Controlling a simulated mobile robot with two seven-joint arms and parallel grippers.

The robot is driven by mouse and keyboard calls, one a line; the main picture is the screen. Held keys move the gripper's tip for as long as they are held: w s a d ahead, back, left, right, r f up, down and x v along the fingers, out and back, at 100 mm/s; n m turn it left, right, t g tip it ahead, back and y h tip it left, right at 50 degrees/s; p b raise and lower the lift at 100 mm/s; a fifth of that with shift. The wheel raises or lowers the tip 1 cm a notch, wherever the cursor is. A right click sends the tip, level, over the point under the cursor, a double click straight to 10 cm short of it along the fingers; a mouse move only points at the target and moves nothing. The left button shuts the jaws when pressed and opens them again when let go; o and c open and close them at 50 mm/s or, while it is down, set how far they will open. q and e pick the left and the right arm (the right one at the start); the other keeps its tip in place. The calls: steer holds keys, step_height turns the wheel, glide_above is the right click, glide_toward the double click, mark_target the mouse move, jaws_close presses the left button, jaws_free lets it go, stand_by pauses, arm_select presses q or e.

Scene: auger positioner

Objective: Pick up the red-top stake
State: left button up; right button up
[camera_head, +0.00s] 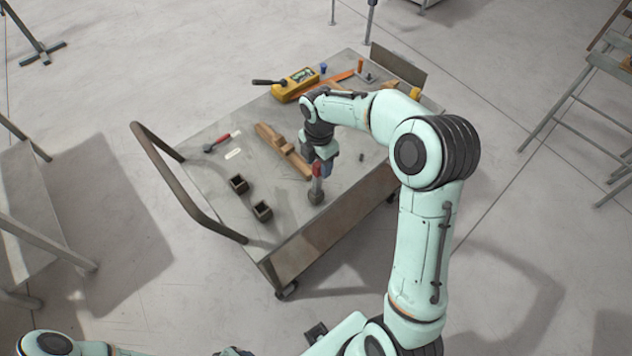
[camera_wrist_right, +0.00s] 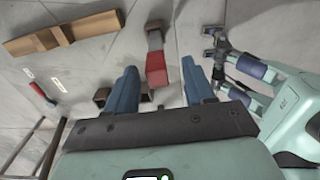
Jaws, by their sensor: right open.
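In the right wrist view the red top of the stake (camera_wrist_right: 156,70) shows in the gap between the open fingers of the right gripper (camera_wrist_right: 160,66). I cannot tell whether either finger touches it. My left arm enters the head view at the bottom left, but its gripper does not show clearly.
Two dark square pots (camera_head: 262,211) and a wooden piece (camera_head: 285,150) lie left of the stake. A red-handled tool (camera_head: 220,142) is farther left, a yellow box (camera_head: 296,84) at the back. The cart's handle rail (camera_head: 180,175) bounds the left side.

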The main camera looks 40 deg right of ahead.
mark_target(315, 173)
steer(key=shift+w+f, duration=0.2)
steer(key=shift+f, duration=0.45)
steer(key=f, duration=0.4)
steer(key=shift+w+a+f, duration=0.1)
steer(key=shift+w+f, duration=0.25)
steer(key=shift+f, duration=0.05)
jaws_close()
